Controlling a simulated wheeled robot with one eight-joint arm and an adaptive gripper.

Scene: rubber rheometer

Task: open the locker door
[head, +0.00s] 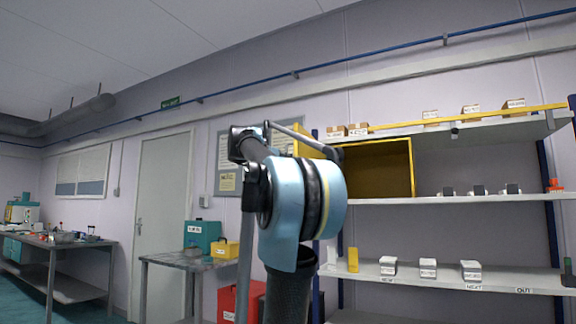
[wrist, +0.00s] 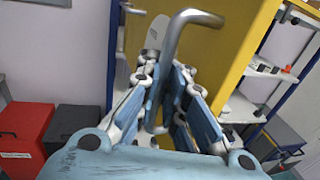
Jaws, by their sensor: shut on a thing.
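The yellow locker (head: 376,168) stands on the shelf unit in the head view. Its front shows a dark yellow inside, so the door stands at least partly open. The yellow door (head: 312,146) shows at the locker's left, partly hidden by my arm. In the wrist view the door (wrist: 205,60) is a large yellow panel close behind my gripper. A bent grey metal handle (wrist: 172,42) runs down between the fingers. My gripper (wrist: 165,85) is shut on this handle. In the head view my arm hides much of the gripper's surroundings.
Shelves (head: 450,200) with small boxes and blocks extend right of the locker. A grey table (head: 165,261) with a teal box (head: 202,234) stands left of my arm. Red (wrist: 22,135) and black (wrist: 72,122) bins are at the wrist view's left.

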